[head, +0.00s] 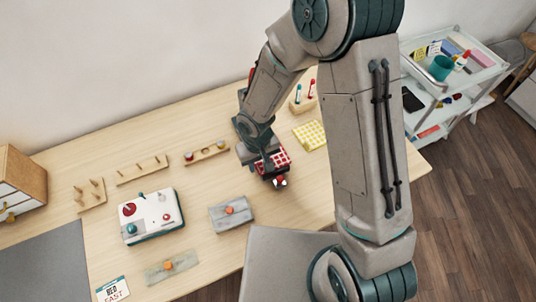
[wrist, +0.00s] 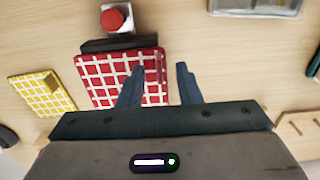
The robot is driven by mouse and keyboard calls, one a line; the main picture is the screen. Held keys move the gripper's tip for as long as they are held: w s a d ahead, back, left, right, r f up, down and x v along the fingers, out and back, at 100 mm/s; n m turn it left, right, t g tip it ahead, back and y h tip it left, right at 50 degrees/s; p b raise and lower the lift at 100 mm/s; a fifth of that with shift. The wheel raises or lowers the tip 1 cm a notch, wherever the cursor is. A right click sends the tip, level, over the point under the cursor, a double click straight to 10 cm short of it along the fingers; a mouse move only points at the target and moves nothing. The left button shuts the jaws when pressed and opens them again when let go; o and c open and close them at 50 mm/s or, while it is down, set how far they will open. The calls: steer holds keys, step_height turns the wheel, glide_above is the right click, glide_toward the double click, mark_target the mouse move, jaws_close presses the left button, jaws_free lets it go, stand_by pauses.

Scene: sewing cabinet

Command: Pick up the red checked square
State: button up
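The red checked square (head: 281,154) lies on the wooden table below the end of my arm, which partly hides it in the head view. In the wrist view the red checked square (wrist: 100,72) fills the left of centre. My gripper (wrist: 158,72) is open, with two blue-grey fingers apart. The left finger overlaps the square's right part, and the right finger is past its right edge. A small raised red piece shows near that edge, between the fingers. Nothing is visibly held. I cannot tell the height of the fingertips above the square.
A yellow checked square (head: 310,135) lies behind and to the right. A red-knobbed piece (wrist: 115,19) stands just beyond the red square. A grey block with an orange knob (head: 231,213), a white box (head: 152,216) and peg racks (head: 142,170) stand left. A shelf cart (head: 450,85) is at right.

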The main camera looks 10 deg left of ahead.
steer(key=shift+f, duration=0.1)
jaws_close()
stand_by(0.3)
